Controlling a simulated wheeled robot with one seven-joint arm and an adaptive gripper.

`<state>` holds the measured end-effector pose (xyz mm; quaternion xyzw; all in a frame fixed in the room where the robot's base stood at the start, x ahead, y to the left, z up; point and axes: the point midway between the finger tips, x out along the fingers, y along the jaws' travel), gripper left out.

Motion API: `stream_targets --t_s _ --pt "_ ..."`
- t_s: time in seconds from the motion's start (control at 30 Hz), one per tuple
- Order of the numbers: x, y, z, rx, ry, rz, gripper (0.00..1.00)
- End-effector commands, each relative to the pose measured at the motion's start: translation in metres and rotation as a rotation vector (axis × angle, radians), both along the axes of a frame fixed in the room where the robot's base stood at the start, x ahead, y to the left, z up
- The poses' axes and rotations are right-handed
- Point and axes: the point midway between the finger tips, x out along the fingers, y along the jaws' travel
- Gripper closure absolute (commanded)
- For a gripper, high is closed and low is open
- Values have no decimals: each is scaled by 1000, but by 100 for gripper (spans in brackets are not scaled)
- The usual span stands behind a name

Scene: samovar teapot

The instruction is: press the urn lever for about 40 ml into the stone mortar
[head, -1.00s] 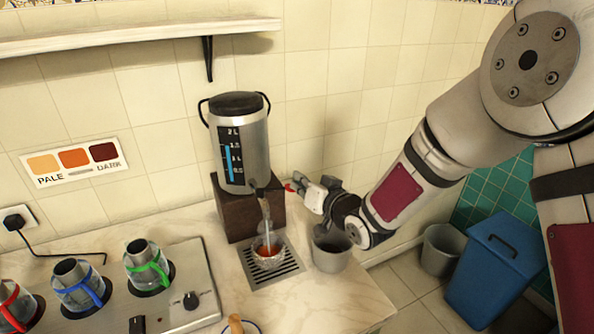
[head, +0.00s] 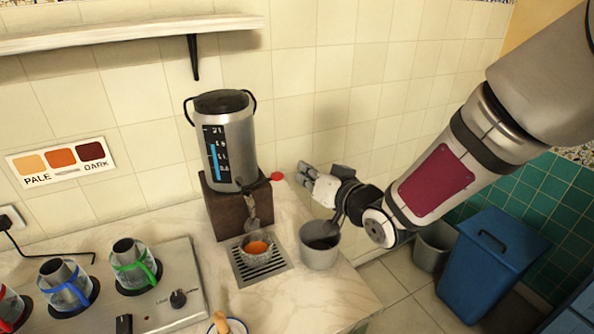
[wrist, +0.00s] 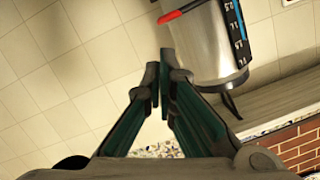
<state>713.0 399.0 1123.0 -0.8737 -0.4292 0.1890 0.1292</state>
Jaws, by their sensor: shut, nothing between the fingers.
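The steel urn (head: 232,148) with a black lid and a blue level gauge stands on a dark brown block. Its red-tipped lever (head: 277,176) sticks out at the right side; the red lever (wrist: 183,12) also shows in the wrist view beside the urn (wrist: 208,45). A small, pale, cup-like vessel (head: 257,252) holding orange-red liquid stands under the tap; I take it for the mortar, but its material is unclear. No stream falls from the tap. My gripper (head: 304,172) is shut and empty, right of the lever and apart from it; its fingertips (wrist: 160,65) meet in the wrist view.
A grey pot (head: 320,247) stands below my gripper, right of the drip grille (head: 266,268). A warmer plate (head: 165,303) with several glass pots is at the left. A shelf (head: 130,33) hangs above. A blue bin (head: 493,262) stands on the floor at right.

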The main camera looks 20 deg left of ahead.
Motion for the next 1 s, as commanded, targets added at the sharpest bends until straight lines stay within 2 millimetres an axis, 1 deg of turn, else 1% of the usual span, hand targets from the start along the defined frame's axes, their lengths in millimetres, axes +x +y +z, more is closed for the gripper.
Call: stream_targets --t_s 0.03,0.1,0.3,1.0 --pt "-4 -7 2 0 -1 -1 100" --pt "-9 -15 4 1 -1 -3 100" --pt "-18 -25 7 0 0 0 100" --pt "-19 -26 7 1 -1 0 100"
